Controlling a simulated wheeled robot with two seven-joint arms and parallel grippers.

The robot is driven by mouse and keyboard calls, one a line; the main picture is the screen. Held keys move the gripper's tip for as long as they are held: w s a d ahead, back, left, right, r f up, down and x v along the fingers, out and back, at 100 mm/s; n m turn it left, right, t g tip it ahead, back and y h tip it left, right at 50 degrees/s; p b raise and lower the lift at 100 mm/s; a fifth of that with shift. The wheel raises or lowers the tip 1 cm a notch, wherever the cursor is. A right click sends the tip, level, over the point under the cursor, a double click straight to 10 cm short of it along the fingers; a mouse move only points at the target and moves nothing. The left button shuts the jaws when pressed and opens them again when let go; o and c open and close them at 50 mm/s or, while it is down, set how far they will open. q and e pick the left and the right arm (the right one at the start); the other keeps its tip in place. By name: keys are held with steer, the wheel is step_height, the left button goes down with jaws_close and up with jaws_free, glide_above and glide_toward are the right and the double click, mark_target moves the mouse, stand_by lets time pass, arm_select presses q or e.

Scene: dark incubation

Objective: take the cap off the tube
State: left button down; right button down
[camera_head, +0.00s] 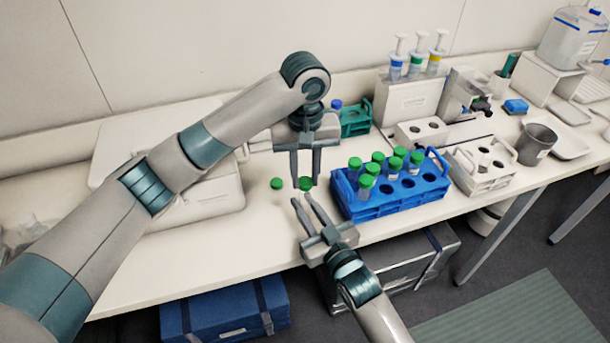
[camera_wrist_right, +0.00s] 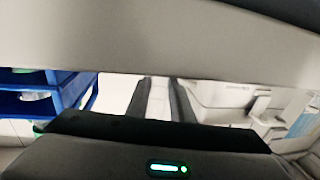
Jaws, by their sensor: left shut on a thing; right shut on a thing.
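The clear body is hardly visible in the head view. In the right wrist view my fingers (camera_wrist_right: 157,98) show dark on both sides of a pale strip; the tube is not clear there. Whether cap and tube are apart cannot be told.
Another green cap (camera_head: 277,184) lies just left. The blue rack (camera_head: 400,203) close on the right holds several green-capped tubes (camera_head: 366,186); it also shows in the right wrist view (camera_wrist_right: 75,92). A green rack (camera_head: 355,122) and white rack (camera_head: 480,178) stand beyond. The bench's left front is clear.

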mark_target(305, 181)
arm_select(q)
steer(key=shift+r, duration=0.1)
steer(key=shift+r, duration=1.9)
arm_select(e)
steer(key=c, duration=1.5)
jaws_free()
arm_select(q)
steer(key=shift+f, duration=0.2)
arm_select(e)
steer(key=shift+s+d+f, duration=0.1)
steer(key=shift+s+d, duration=0.15)
steer(key=shift+s, duration=0.2)
arm_select(q)
step_height(305, 181, down, 3)
steer(key=b, duration=0.3)
steer(key=shift+r, duration=0.2)
steer(key=shift+f, duration=0.1)
arm_select(e)
steer(key=shift+v, duration=5.5)
